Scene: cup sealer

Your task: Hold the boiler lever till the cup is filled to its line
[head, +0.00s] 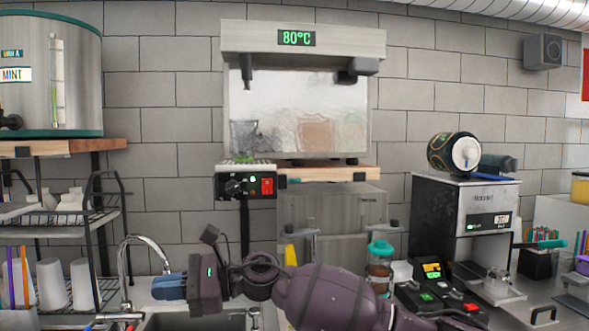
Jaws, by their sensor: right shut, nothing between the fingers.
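The boiler (300,40) is a steel unit on the back wall with a green 80°C display. A dark spout (246,72) hangs at its left, and a dark part that looks like the lever (362,68) sits at its upper right. A clear cup (243,136) appears below the spout; its line and fill level are too small to tell. My right gripper (168,288) is low at the left, over the sink area, pointing left. Its blue fingers are shut and empty, well below and apart from the boiler. My left gripper is out of view.
A control box (246,186) with a red switch sits under the cup. A steel tank (50,75) and a rack (70,220) stand left, by a tap (150,245). A sealing machine (465,225) and a teal-lidded shaker (380,265) are at right.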

